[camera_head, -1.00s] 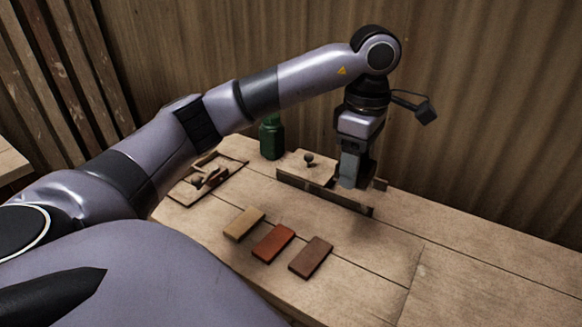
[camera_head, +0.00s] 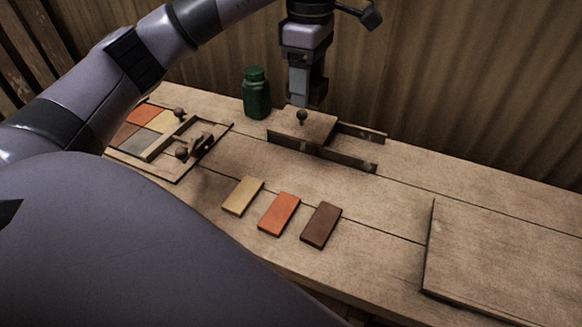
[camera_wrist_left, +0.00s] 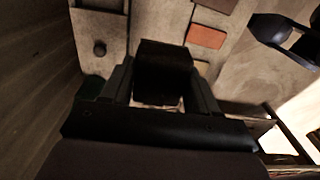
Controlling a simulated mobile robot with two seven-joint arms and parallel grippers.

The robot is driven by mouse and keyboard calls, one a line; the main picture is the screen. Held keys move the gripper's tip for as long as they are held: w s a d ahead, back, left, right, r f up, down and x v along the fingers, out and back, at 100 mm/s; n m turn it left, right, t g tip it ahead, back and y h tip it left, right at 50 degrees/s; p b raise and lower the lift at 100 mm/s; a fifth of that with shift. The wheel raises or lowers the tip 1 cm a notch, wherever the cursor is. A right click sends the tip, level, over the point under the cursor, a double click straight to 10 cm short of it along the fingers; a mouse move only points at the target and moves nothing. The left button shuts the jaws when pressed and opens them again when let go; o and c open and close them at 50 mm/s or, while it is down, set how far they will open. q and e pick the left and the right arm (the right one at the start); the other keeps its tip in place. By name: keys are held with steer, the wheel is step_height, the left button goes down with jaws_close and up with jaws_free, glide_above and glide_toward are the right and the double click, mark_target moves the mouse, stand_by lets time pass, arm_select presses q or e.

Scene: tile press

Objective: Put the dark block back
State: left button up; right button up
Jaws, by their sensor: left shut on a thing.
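My left gripper (camera_head: 307,92) is above the press, over the knobbed wooden plate (camera_head: 312,127) and near its knob. In the left wrist view the gripper (camera_wrist_left: 163,92) is shut on a dark block (camera_wrist_left: 163,62), which looks almost black. In the head view I cannot clearly separate the block from the fingers. The press has two dark rails (camera_head: 345,160) running to the right of the plate, with an empty gap between them. My right gripper is not in view.
A tan tile (camera_head: 243,195), an orange-red tile (camera_head: 279,214) and a brown tile (camera_head: 321,225) lie in front. A green bottle (camera_head: 256,93) stands behind left. A tray (camera_head: 174,179) with coloured tiles and a knobbed frame lies left. A board (camera_head: 505,255) lies right.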

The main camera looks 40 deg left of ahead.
mark_target(301, 175)
arm_select(q)
steer(key=shift+a, duration=0.35)
step_height(301, 175, down, 19)
steer(key=shift+f, duration=0.4)
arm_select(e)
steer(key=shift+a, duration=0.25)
arm_select(q)
steer(key=shift+f, duration=0.2)
steer(key=o, duration=0.9)
steer(key=shift+o, duration=0.2)
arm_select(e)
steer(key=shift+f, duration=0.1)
